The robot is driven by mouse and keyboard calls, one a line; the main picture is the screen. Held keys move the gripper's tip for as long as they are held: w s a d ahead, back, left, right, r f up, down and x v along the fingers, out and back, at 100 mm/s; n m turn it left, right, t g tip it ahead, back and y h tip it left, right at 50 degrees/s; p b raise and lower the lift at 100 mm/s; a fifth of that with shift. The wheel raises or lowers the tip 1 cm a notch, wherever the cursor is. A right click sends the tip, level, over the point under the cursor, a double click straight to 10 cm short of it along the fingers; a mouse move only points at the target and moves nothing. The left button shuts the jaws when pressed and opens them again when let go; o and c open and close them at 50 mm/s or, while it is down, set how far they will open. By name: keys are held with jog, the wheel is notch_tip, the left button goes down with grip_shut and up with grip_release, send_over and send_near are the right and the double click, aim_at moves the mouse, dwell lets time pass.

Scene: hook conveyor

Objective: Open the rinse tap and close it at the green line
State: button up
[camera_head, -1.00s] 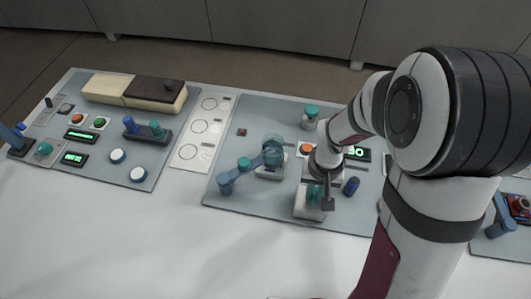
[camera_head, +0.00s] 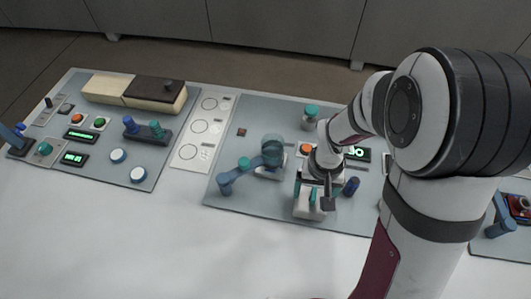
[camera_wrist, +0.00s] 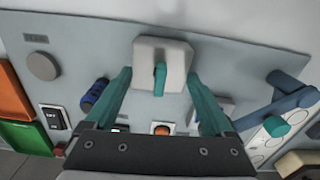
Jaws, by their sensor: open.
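A white block with an upright teal lever (camera_wrist: 160,79) stands near the panel's front edge; I take it to be the rinse tap. The block also shows in the head view (camera_head: 307,210), partly hidden by my gripper. My gripper (camera_wrist: 158,100) is open, with its teal fingers on either side of the lever and apart from it, and it holds nothing. A clear bluish vessel (camera_head: 272,147) stands left of my gripper by a blue pipe (camera_head: 228,181) with a teal knob (camera_head: 244,163). I cannot make out a green line on the vessel.
An orange button (camera_head: 306,149), a green-lit display (camera_head: 357,153) and a dark blue knob (camera_head: 351,186) are close around my gripper. A teal-capped jar (camera_head: 311,112) stands behind. The white table (camera_head: 200,245) in front is clear.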

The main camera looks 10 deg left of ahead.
jog(key=shift+r, duration=3.5)
jog(key=s+d+r+m+y, duration=0.1)
jog(key=s+r+m, duration=0.2)
jog(key=s, duration=0.5)
jog(key=s+d+r+m, duration=0.1)
jog(key=s+r+m, duration=0.2)
jog(key=s, duration=0.6)
notch_tip(320, 180, up, 2)
jog(key=shift+r+y, duration=0.15)
jog(key=shift+y, duration=0.25)
jog(key=shift+c, duration=0.3)
